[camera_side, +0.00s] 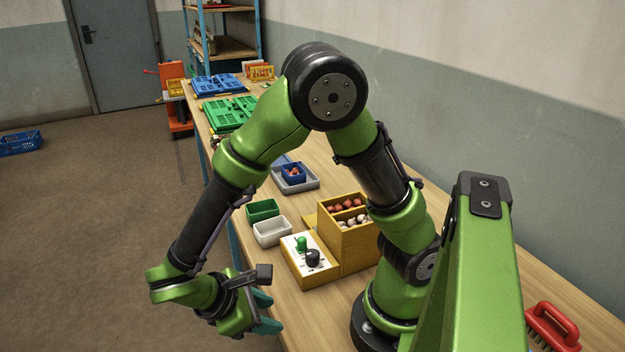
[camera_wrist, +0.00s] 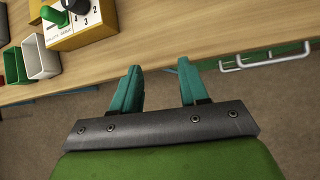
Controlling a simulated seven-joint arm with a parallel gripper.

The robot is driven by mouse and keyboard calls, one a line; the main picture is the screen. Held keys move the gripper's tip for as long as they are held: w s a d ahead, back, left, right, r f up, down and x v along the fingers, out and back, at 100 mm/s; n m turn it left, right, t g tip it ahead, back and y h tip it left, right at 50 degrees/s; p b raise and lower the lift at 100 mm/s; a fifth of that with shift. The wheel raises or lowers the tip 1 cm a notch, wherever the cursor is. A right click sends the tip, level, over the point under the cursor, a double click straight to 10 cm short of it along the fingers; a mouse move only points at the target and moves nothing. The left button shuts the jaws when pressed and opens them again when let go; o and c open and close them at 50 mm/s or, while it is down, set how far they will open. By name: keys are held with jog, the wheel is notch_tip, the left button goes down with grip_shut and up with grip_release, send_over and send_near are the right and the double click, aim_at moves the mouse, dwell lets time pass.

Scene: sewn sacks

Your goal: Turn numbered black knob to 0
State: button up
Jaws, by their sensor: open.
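The numbered black knob (camera_side: 312,257) sits on the white top of a yellow control box (camera_side: 310,273), beside a green knob (camera_side: 301,243). Which number the black knob points at cannot be made out. My gripper (camera_wrist: 160,88) has teal fingers spread apart with nothing between them. In the side view my gripper (camera_side: 266,312) is at the table's front edge, apart from the box.
A yellow bin (camera_side: 347,238) with red and white items stands behind the box. A green bin (camera_side: 262,209) and a white bin (camera_side: 272,232) are to its left. A red-handled brush (camera_side: 552,325) lies at the lower right. Bare table (camera_side: 318,312) lies in front of the box.

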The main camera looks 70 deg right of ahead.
aim_at(309, 260)
jog(key=d+n+h, duration=0.2)
jog(key=d+h, duration=0.1)
jog(key=d, duration=0.2)
jog(key=s+d+f+n+h, duration=0.1)
jog(key=d+n+h, duration=0.2)
jog(key=d, duration=0.3)
jog(key=d+n+h, duration=0.2)
jog(key=d+h, duration=0.3)
jog(key=shift+s+d+f+n+t, duration=0.2)
jog(key=shift+s+f+n+t, duration=0.1)
jog(key=shift+s+n+t, duration=0.1)
jog(key=c, duration=0.8)
jog(key=shift+o, duration=0.2)
jog(key=shift+t, duration=0.3)
